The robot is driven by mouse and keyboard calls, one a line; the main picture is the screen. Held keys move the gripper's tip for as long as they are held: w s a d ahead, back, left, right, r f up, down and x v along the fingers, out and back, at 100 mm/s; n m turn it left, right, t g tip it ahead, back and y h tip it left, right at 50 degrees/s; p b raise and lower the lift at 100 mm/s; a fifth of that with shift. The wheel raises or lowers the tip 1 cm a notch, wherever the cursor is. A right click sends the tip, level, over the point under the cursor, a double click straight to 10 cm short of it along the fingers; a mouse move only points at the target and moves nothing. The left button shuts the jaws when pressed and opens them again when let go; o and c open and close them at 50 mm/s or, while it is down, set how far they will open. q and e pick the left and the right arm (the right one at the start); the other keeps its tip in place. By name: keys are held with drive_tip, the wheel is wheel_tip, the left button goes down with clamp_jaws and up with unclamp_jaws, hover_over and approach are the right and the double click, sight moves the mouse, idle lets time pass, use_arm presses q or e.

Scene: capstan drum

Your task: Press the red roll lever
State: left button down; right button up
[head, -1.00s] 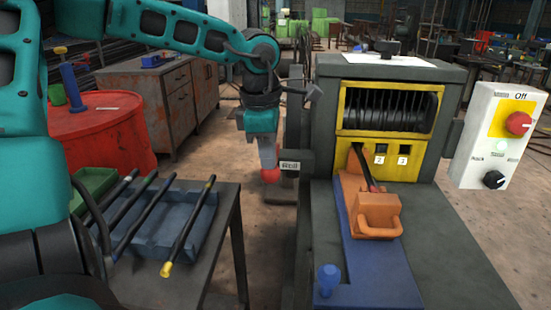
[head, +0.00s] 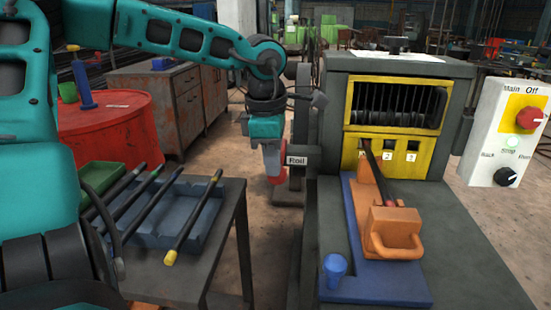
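The red roll lever (head: 277,179) has a red knob low on the left side of the grey machine, beside the white "Roll" label (head: 297,160). My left gripper (head: 271,161) points down at the knob from above, its pale fingers overlapping or touching it. Whether it touches, and whether the fingers are open or shut, I cannot tell. The lever's shaft is hidden. My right gripper is not in view.
The grey machine's yellow front has numbered holes, with a dark rod (head: 377,174) running from hole 1 to an orange carriage (head: 393,232) on a blue slide (head: 372,283). A control box (head: 490,137) stands right. A table with a rod tray (head: 166,222) is left.

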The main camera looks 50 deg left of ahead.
use_arm(q)
drive_tip(key=s+d+r+p, duration=0.2)
drive_tip(key=s+r, duration=0.1)
drive_tip(key=r, duration=1)
drive_tip(key=shift+p, duration=0.4)
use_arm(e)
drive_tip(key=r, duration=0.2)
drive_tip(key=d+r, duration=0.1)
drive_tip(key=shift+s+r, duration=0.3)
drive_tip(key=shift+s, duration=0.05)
use_arm(q)
drive_tip(key=shift+s, duration=0.1)
